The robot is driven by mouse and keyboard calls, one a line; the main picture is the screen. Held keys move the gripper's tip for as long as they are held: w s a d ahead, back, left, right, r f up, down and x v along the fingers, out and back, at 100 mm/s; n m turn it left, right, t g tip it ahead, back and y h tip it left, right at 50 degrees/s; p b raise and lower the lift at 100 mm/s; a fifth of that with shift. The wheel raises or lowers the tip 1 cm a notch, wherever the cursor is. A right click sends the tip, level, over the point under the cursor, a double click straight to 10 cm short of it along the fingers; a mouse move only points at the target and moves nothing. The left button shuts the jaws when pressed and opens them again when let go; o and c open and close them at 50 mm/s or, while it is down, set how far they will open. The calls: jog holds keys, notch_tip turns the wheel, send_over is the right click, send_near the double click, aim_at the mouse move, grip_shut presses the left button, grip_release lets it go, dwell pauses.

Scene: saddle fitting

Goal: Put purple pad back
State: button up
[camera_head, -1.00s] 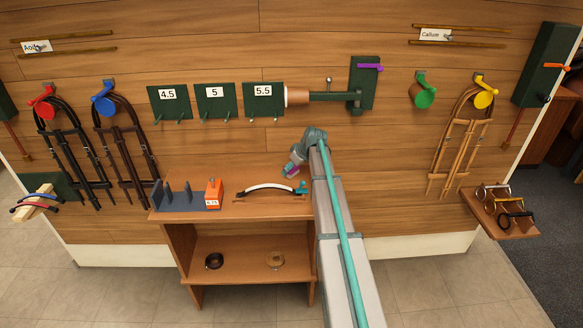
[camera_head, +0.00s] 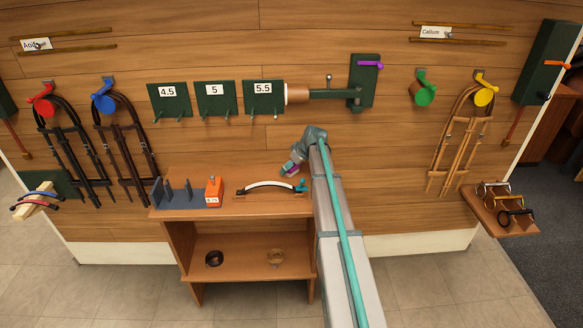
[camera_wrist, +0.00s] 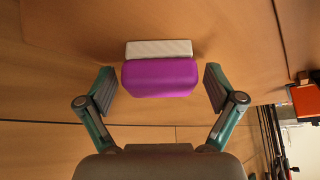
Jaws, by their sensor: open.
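The purple pad (camera_wrist: 160,78) is in the middle of the wrist view, with a pale whitish block (camera_wrist: 158,48) directly behind it against the wooden surface. My gripper (camera_wrist: 160,86) is open, with one finger on each side of the pad and a visible gap at both sides. In the head view my gripper (camera_head: 290,170) is small, low over the right end of the bench top, with a bit of purple at its tip. Whether the pad rests on the wood cannot be told.
On the bench (camera_head: 240,207) a curved white-and-black strip (camera_head: 265,187) lies left of my gripper, then an orange block (camera_head: 213,192) and a dark slotted rack (camera_head: 175,195). A green panel (camera_head: 363,90) with a purple lever (camera_head: 370,65) is on the wall above. Bridles hang at both sides.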

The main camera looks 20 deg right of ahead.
jog(key=b+v, duration=0.2)
jog(key=v, duration=1)
jog(key=shift+s, duration=0.1)
